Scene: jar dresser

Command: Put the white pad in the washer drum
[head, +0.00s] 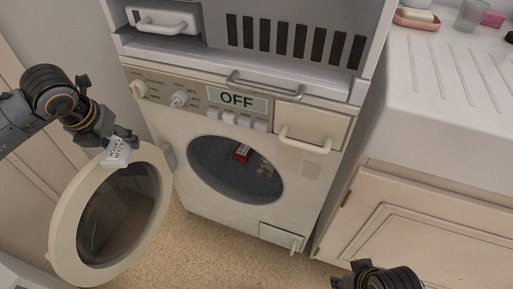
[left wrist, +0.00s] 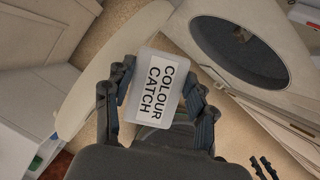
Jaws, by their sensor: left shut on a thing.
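My left gripper (head: 122,138) is shut on the white pad (head: 117,154), which bears the words "COLOUR CATCH". It holds the pad above the top rim of the open washer door (head: 63,235), left of the drum opening. In the left wrist view the pad (left wrist: 153,91) sits between both fingers of the left gripper (left wrist: 160,92). The washer drum (head: 222,178) is open, and a red item (head: 242,152) and other small things lie inside it. My right gripper shows only in part at the bottom right; its fingers are not clear.
The washer (head: 297,165) has a display reading OFF. Its round door hangs open to the left, below my left arm. A cabinet with a ribbed white top (head: 450,90) stands at the right. Speckled floor (head: 215,245) is clear in front of the washer.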

